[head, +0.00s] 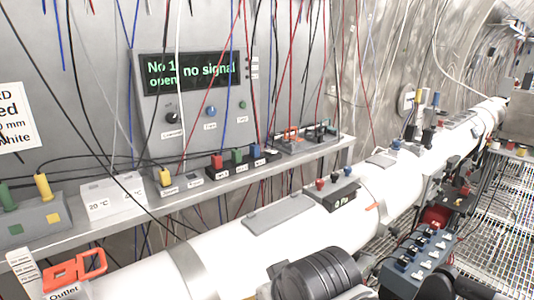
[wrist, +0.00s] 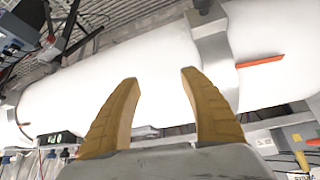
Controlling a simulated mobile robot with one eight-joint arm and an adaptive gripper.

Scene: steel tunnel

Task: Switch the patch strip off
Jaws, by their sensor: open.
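A blue-grey box (head: 418,262) with several dark and pale fittings stands at the lower right, beside the pipe. I cannot tell which of these is the patch strip, and no switch position is readable. My gripper (wrist: 159,76) is open and empty in the wrist view, its two tan fingers apart in front of the white pipe (wrist: 100,85). The gripper's fingers do not show in the head view.
The thick white pipe (head: 225,250) runs diagonally below the shelf (head: 80,228). A wall panel (head: 190,100) reads "No 1 no signal, open". Hanging wires cross in front of the wall. An orange clip (head: 75,268) sits at lower left. Mesh flooring (head: 490,215) lies at right.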

